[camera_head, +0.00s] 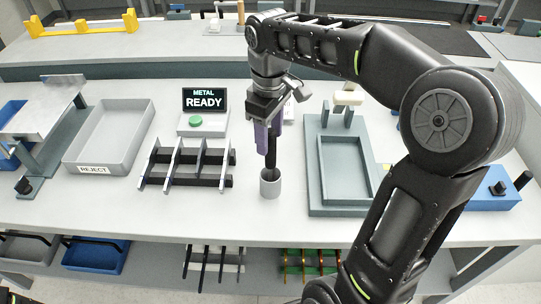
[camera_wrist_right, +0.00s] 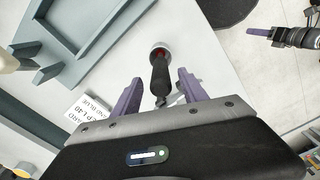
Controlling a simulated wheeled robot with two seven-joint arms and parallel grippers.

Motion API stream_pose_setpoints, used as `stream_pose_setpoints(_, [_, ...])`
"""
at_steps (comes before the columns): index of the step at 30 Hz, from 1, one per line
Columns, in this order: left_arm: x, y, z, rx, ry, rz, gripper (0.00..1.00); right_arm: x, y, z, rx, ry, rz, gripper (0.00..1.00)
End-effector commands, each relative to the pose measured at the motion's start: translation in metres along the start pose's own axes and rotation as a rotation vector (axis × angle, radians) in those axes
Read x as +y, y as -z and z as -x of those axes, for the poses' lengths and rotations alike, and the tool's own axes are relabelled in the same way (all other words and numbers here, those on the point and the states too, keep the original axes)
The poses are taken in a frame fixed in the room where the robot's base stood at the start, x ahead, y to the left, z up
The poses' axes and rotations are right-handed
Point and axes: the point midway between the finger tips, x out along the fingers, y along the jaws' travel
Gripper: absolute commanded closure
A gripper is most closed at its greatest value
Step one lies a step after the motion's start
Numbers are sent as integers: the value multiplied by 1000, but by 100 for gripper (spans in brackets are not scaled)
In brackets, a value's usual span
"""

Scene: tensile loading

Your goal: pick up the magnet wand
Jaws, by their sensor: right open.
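The magnet wand stands upright in a small grey cup (camera_head: 270,183) on the bench. Its black handle (camera_wrist_right: 160,78) shows in the right wrist view, with a red band where it meets the cup. My right gripper (camera_head: 264,145) points down over the wand. In the right wrist view its two purple fingers (camera_wrist_right: 160,95) are apart, with the handle's upper end between them and a gap on each side. The wand's lower end is hidden in the cup. My left gripper (camera_wrist_right: 262,31) seems to show, small, at the wrist view's upper right; its opening is unclear.
A dark slotted rack (camera_head: 188,165) stands left of the cup, and a grey-green tray fixture (camera_head: 345,203) stands to its right. The reject tray (camera_head: 110,137), a METAL READY display (camera_head: 204,100) and a blue box (camera_head: 490,192) are farther off. Bare bench lies in front of the cup.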

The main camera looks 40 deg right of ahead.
Motion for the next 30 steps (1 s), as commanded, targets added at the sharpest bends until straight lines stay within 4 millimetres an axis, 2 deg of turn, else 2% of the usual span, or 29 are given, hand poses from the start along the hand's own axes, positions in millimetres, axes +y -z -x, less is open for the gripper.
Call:
stream_pose_setpoints(9, [3,-1,9,-3,3,2,64,-2,-4,-41,-4,2,0,49])
stream_pose_setpoints(12, [3,-1,10,-3,4,3,64,-2,-4,-48,-2,1,-1,49])
stream_pose_setpoints(30, [3,-1,9,-3,3,2,64,-2,-4,-48,-1,0,0,50])
